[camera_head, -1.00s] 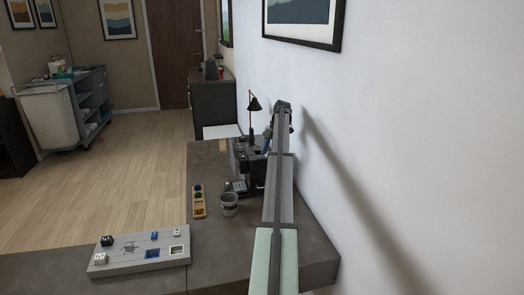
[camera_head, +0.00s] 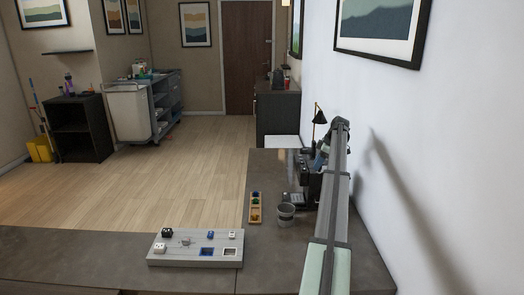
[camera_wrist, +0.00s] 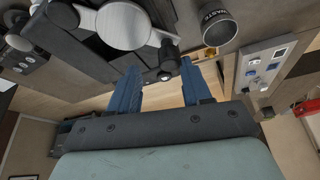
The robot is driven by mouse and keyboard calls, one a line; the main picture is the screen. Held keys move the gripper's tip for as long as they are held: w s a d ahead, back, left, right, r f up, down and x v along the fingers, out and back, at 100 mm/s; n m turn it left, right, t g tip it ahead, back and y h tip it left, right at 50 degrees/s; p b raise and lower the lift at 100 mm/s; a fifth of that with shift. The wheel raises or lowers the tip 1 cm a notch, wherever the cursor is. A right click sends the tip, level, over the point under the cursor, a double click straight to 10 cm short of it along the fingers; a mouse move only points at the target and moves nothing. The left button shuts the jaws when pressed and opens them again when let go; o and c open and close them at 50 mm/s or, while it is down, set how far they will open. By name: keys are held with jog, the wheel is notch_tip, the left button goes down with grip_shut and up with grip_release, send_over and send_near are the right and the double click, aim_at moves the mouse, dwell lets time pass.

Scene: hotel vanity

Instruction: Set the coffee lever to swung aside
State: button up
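The dark coffee machine (camera_head: 308,186) stands on the counter by the wall, partly hidden behind my arm. In the wrist view the machine (camera_wrist: 75,45) fills the upper left, with a pale round disc (camera_wrist: 123,24) on it. A dark jointed part with a round knob (camera_wrist: 167,52), perhaps the lever, sits beside the disc. My gripper (camera_wrist: 160,82) is open, its two blue fingers apart on either side of the knob's lower end. I cannot tell whether they touch it. In the head view my gripper (camera_head: 320,160) is small and partly hidden beside the machine.
A grey cup marked WASTE (camera_wrist: 214,28) stands close to the machine, also in the head view (camera_head: 286,215). A small tray with coloured pieces (camera_head: 255,208) and a grey board with blocks (camera_head: 195,248) lie nearby. A black lamp (camera_head: 319,117) stands behind. The wall is close on the right.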

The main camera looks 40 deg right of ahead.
jog(key=shift+w+d+m+h, duration=0.2)
jog(key=shift+w+m+h, duration=0.1)
jog(key=shift+w+m, duration=0.5)
jog(key=s+d+r+m+t+h, duration=0.1)
jog(key=s+d+r+m, duration=0.15)
jog(key=r, duration=0.35)
jog(key=s+d+r+m+h, duration=0.1)
jog(key=s+r+m, duration=0.15)
jog(key=r, duration=0.45)
jog(key=w+a+f, duration=0.4)
jog(key=w+a, duration=0.6)
jog(key=w, duration=0.1)
jog(key=w+a+f+n+y, duration=0.1)
jog(key=w+a+f, duration=0.2)
jog(key=w+a, duration=0.7)
jog(key=shift+w+a+f+t, duration=0.25)
jog(key=shift+w+f+t, duration=0.1)
jog(key=shift+w, duration=0.95)
jog(key=shift+c, duration=0.5)
